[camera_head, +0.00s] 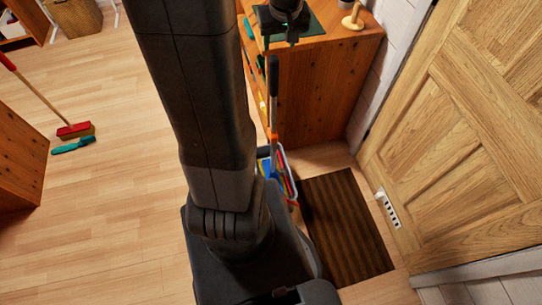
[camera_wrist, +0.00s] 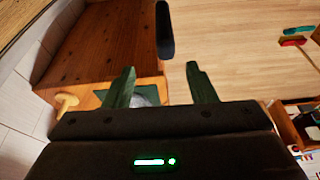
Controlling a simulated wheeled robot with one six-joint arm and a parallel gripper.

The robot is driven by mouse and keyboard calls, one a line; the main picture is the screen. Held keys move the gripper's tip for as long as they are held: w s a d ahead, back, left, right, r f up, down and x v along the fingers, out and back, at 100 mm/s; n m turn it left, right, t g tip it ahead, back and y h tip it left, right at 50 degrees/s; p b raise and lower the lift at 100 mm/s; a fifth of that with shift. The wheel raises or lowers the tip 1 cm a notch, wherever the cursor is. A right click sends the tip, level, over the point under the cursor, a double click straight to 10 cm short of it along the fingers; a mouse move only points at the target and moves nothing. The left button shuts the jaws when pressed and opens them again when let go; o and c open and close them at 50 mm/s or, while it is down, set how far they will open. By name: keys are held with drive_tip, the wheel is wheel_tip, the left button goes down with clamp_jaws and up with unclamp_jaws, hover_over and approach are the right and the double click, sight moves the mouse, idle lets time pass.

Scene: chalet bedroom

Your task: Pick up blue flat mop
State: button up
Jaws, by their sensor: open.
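A mop-like tool with a dark grip, grey shaft and orange joint (camera_head: 273,98) stands upright beside the dresser in the head view. A blue part (camera_head: 265,166) shows low down by its foot, partly hidden by my arm, so I cannot tell the whole shape of the head. My gripper (camera_head: 280,40) is open and empty over the dresser top, above and apart from the handle in the picture. In the wrist view, a black handle end (camera_wrist: 165,30) lies beyond the gap between my open fingers (camera_wrist: 162,80), not between them.
The wooden dresser (camera_head: 318,95) stands close behind the handle, with a wooden peg-like item (camera_head: 352,20) on top. A striped mat (camera_head: 345,228) lies before the wooden door (camera_head: 470,130).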

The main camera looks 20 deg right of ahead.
sight(277, 58)
drive_tip(key=x, duration=0.7)
drive_tip(key=shift+f, duration=0.25)
drive_tip(key=x, duration=0.2)
drive_tip(key=p+x, duration=0.1)
drive_tip(key=x, duration=0.1)
drive_tip(key=shift+s+a+f, duration=0.15)
drive_tip(key=shift+a, duration=0.25)
drive_tip(key=shift+f, duration=0.6)
clamp_jaws()
